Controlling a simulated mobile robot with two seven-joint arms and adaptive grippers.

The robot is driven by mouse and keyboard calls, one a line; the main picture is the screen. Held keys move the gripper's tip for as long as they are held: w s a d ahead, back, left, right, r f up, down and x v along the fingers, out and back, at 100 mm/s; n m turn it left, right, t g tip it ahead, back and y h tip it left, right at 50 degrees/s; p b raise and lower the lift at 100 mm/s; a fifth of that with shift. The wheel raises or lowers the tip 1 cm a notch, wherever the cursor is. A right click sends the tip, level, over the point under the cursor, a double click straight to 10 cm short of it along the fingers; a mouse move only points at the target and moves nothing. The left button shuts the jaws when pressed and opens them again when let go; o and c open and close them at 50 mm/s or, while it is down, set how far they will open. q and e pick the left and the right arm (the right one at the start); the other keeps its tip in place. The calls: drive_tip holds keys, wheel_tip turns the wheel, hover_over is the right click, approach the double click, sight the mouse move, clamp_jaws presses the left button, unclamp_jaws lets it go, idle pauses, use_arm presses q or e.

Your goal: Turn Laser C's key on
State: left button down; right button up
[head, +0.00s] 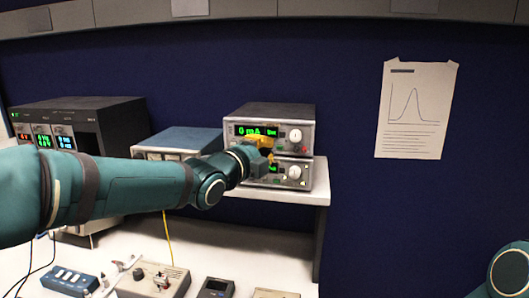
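Two grey instrument boxes are stacked on the right end of the shelf. The upper box (270,112) has a lit green display reading about "0 mA" and a pale round knob. The lower box (296,184) has a similar knob and a partly covered green display. I cannot read a label that marks either one as Laser C, and I see no key clearly. My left gripper (262,152), with yellow parts at its tip, is in front of the left-middle of the stack and hides part of both fronts. Contact and finger opening cannot be made out. My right gripper is out of view.
A blue-topped box (180,141) and a black rack with lit displays (85,113) stand left of the stack. The white bench (235,255) below holds a blue switch box (70,281), a beige box (153,280) and cables. A printed sheet (417,110) hangs at right.

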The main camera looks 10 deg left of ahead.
use_arm(q)
drive_tip(key=shift+r, duration=0.15)
drive_tip(key=c, duration=1.1)
unclamp_jaws()
drive_tip(key=shift+c, duration=0.2)
drive_tip(key=shift+s, duration=0.1)
drive_tip(key=v, duration=1.1)
drive_tip(key=shift+s+a, duration=0.15)
drive_tip(key=shift+s, duration=0.2)
